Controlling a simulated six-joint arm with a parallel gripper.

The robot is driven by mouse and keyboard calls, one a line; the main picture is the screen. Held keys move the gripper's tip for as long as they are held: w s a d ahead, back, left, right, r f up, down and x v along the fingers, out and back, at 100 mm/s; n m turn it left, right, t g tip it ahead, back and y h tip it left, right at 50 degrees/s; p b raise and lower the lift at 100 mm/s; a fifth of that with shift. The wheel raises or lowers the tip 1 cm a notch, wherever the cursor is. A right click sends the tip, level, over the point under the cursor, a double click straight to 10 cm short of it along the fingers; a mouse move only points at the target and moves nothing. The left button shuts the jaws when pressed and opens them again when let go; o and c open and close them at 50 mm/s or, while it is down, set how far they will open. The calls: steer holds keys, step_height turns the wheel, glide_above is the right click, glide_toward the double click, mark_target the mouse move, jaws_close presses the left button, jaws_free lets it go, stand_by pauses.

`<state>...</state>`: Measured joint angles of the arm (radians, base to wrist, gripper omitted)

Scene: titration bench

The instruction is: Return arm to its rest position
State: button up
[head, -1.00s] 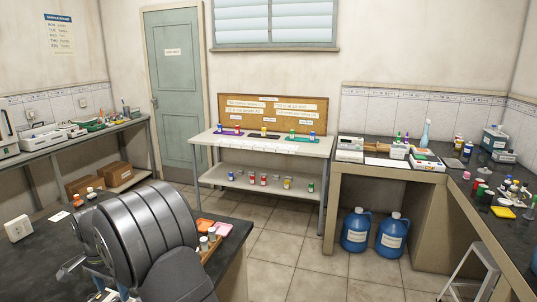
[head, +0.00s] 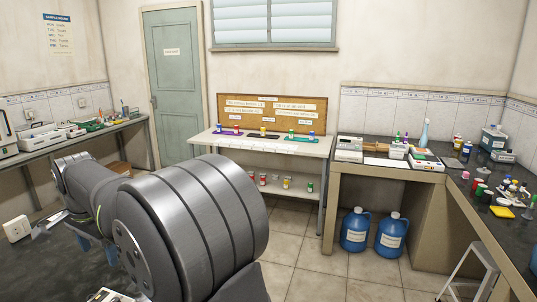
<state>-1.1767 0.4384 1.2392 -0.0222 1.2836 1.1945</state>
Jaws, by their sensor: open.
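My arm fills the lower left of the head view, its large dark grey ribbed link closest to the camera. My gripper (head: 50,228) shows only in small part at the left, low over the dark bench top (head: 30,270). The rest of it is hidden behind my own arm. The jaws are open, and I see nothing held in them.
A white socket box (head: 17,229) stands on the near bench at the left, close to my gripper. A shelf table (head: 305,147) with small coloured bottles stands at the back. Blue jugs (head: 355,230) stand on the floor, and a stool (head: 475,265) is at the right.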

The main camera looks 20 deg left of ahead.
steer(key=s+d+r+y, duration=0.1)
steer(key=s+d+r, duration=0.2)
steer(key=r, duration=0.6)
steer(key=d, duration=0.2)
steer(key=shift+d+t+y, duration=0.35)
steer(key=shift+t+y, duration=0.05)
steer(key=shift+r, duration=0.1)
steer(key=o, duration=0.7)
steer(key=s+a+f+n+y, duration=0.1)
steer(key=s+f+n+y, duration=0.1)
steer(key=f+n, duration=0.35)
steer(key=s+a+f+n+y, duration=0.1)
steer(key=s+f+n+y, duration=0.15)
steer(key=f, duration=0.65)
steer(key=s+d+f+n+t+y, duration=0.2)
steer(key=s+d+f+n+y, duration=0.2)
steer(key=d+f+n, duration=0.4)
steer(key=shift+m+y, duration=0.25)
steer(key=shift+m, duration=0.45)
steer(key=shift+r+x, duration=0.15)
steer(key=shift+x, duration=2)
steer(key=shift+r+x, duration=0.15)
steer(key=shift+x, duration=2.05)
